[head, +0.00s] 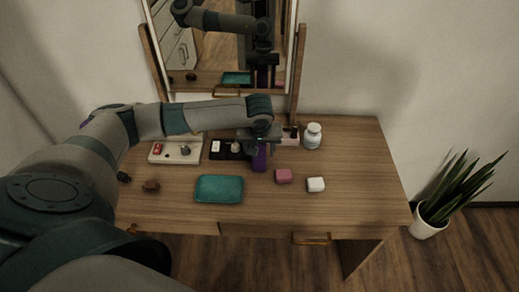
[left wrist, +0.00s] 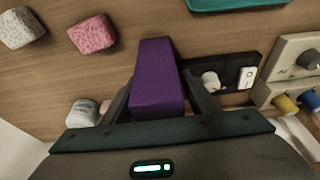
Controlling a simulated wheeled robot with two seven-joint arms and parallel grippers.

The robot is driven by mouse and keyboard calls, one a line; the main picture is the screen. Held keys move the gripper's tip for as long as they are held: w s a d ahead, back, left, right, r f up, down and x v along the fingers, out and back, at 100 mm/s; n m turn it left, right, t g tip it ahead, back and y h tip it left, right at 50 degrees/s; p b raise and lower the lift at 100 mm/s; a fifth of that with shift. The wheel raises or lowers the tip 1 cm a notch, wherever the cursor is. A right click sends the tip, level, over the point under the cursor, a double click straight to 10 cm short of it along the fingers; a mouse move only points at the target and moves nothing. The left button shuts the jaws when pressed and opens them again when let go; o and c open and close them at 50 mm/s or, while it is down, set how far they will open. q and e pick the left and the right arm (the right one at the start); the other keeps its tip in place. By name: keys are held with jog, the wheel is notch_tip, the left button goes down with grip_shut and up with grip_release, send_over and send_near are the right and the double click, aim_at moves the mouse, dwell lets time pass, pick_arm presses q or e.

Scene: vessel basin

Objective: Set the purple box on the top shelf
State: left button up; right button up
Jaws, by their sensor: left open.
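The purple box (head: 261,160) stands at the back middle of the wooden table. It also shows tall in the left wrist view (left wrist: 157,78). My left gripper (head: 259,144) reaches down over it from above. In the left wrist view its open fingers (left wrist: 158,100) are on either side of the box's lower part; whether they touch it I cannot tell. The hand hides part of the box in the head view. I see no top shelf that I can make out in either view. My right gripper is not in view.
A teal tray (head: 219,189), pink block (head: 283,176), white block (head: 316,184) and white jar (head: 313,137) are near. A mirror (head: 215,88) stands behind. The table's right side is clear.

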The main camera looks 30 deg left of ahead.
pick_arm(q)
jog(key=shift+r, duration=0.1)
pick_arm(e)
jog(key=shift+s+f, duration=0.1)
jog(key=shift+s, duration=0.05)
pick_arm(q)
jog(key=shift+r, duration=0.25)
jog(key=b+v, duration=0.1)
jog(key=v, duration=0.9)
jog(key=shift+r, duration=0.1)
jog(key=shift+s+d+r, duration=0.15)
jog(key=shift+s+r, duration=0.05)
jog(key=shift+r, duration=0.45)
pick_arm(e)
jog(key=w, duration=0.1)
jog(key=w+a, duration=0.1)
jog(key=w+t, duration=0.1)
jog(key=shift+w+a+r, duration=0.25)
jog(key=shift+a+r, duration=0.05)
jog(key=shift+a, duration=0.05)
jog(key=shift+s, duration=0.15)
pick_arm(q)
jog(key=shift+o, duration=0.4)
